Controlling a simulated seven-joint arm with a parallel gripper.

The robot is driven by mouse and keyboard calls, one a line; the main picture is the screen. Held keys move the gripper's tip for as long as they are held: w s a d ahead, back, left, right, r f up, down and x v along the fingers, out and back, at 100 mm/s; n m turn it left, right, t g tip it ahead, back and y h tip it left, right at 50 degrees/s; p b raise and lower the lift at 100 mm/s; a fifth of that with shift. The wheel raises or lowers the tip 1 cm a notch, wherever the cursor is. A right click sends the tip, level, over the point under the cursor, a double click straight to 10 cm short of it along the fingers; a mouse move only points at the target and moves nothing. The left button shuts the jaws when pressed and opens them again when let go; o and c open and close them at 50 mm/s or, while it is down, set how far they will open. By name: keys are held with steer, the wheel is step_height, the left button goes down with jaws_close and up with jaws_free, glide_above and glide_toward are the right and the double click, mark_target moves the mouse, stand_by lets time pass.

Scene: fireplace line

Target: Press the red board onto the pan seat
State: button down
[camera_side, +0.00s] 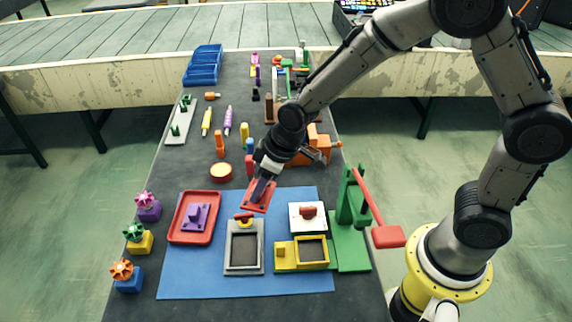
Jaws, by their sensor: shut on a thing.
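My gripper (261,187) is shut on the red board (262,196) and holds it tilted above the back part of the blue mat (190,284). The board is a small flat red plate; its upper part is partly hidden by the fingers. A grey frame (231,258) with a dark recess lies below and slightly left of the board, with a small red and yellow piece at its back edge. I cannot tell which one is the pan seat.
A red tray (178,236) with a purple block (199,217) stands left on the mat. A white block with a red knob (308,215) and a green press with a red lever (386,236) stand right. Several knobbed blocks line the left edge. The mat's front strip is clear.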

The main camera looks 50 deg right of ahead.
steer(key=w+d+m+h, duration=0.1)
steer(key=d+m, duration=0.1)
steer(key=d, duration=0.4)
steer(key=w+d+m, duration=0.2)
steer(key=d+m, duration=0.1)
steer(key=d, duration=0.4)
steer(key=shift+w+t+h, duration=0.25)
steer(key=shift+t+h, duration=0.05)
steer(key=shift+h, duration=0.1)
steer(key=shift+d+f, duration=0.1)
